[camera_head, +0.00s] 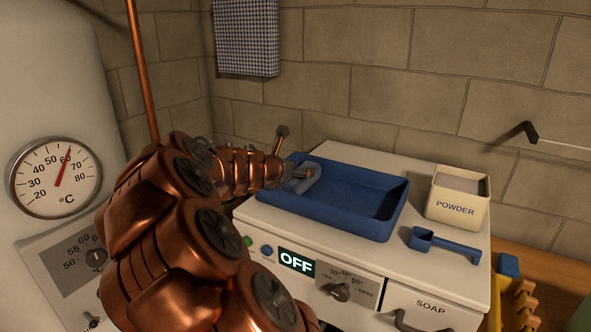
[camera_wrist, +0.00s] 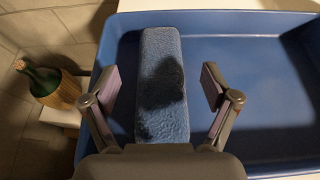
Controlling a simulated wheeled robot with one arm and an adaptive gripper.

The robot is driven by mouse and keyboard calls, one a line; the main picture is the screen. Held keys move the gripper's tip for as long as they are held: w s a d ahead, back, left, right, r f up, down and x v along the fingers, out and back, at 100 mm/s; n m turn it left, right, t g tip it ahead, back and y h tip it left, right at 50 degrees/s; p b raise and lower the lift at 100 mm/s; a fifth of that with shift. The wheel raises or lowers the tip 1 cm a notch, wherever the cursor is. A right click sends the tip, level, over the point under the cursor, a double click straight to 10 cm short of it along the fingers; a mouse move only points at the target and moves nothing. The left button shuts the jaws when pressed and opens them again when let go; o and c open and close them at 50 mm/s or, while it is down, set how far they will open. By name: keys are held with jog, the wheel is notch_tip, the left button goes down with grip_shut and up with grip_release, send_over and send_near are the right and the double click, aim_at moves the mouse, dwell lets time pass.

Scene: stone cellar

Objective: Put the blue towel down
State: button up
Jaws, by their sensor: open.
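The blue towel (camera_wrist: 162,60) is a folded, fuzzy light-blue strip with dark gripper shadow on it. It lies at the left end of the blue tray (camera_wrist: 240,20), seen in the wrist view. My gripper (camera_wrist: 162,88) is open, with one finger on each side of the towel and a visible gap on both sides. In the head view my gripper (camera_head: 300,173) is over the left end of the tray (camera_head: 382,216), and a pale blue part of the towel (camera_head: 306,184) shows by it. The towel's near end is hidden by my gripper.
The tray stands on a white washing machine (camera_head: 260,217) reading OFF. A powder box (camera_head: 456,207) and a blue scoop (camera_head: 447,245) are to its right. A green bottle (camera_wrist: 42,79) is left of the tray. The tray's right part is empty.

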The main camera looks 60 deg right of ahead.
jog(key=shift+r, duration=0.6)
jog(key=shift+w+a, duration=0.1)
jog(key=shift+a, duration=0.25)
jog(key=b+v, duration=0.2)
jog(key=v, duration=0.9)
jog(key=shift+a, duration=0.2)
jog(key=s+a+f+m+y, duration=0.4)
jog(key=s+a+f+m, duration=0.2)
jog(key=a, duration=0.6)
jog(key=s+a+f+m+g+y, duration=0.1)
jog(key=s+a+f+m+y, duration=0.4)
jog(key=a, duration=0.8)
jog(key=s+a+f+m+g+y, duration=0.1)
jog(key=s+a+f+m+y, duration=0.3)
jog(key=s+a+f+m, duration=0.3)
jog(key=s+a+f, duration=0.1)
jog(key=a+f, duration=0.1)
jog(key=a, duration=0.3)
